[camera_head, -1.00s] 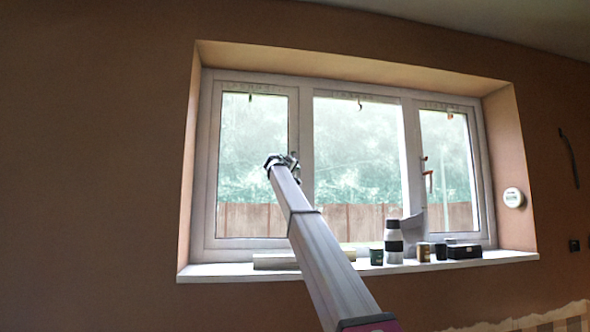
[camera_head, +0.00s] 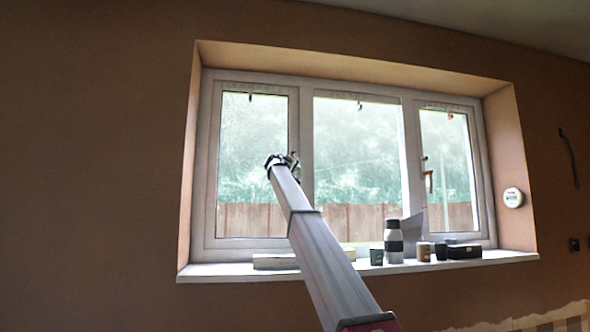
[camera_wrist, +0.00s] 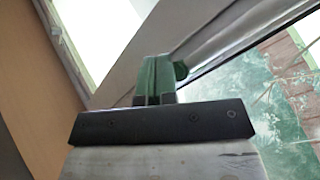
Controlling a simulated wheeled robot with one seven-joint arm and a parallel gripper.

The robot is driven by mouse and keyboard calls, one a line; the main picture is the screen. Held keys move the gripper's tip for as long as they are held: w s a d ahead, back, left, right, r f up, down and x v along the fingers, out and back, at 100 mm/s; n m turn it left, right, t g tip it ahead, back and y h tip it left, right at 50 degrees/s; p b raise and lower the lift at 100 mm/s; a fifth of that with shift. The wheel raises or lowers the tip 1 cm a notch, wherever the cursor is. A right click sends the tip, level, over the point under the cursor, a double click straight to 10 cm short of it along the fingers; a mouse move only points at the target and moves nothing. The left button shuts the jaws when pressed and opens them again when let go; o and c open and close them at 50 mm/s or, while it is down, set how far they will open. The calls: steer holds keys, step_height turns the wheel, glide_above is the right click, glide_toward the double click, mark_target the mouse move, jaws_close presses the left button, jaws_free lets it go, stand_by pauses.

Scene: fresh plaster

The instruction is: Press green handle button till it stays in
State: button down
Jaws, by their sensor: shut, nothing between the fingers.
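The green handle (camera_wrist: 181,70) shows in the wrist view on the pale window frame, just beyond my gripper. Its rounded end sticks out to the right of the fingers; the rest of it is largely hidden behind them. I cannot make out the button separately, nor whether it is in or out. My gripper (camera_wrist: 155,97) is shut and empty, right up against the handle area; I cannot tell whether it touches. In the head view, my gripper (camera_head: 290,161) is at the post between the left and middle panes and covers the handle there.
The window sill (camera_head: 220,271) holds a white bottle with a dark band (camera_head: 393,242), a dark green cup (camera_head: 376,257) and a black box (camera_head: 464,251). An orange handle (camera_head: 428,182) is on the right pane.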

steer(key=shift+s+d, duration=0.1)
steer(key=shift+s, duration=0.3)
steer(key=s, duration=0.2)
steer(key=s+d, duration=0.1)
steer(key=s, duration=0.1)
steer(key=shift+s+d, duration=0.2)
steer(key=shift+s, duration=0.2)
stand_by(0.6)
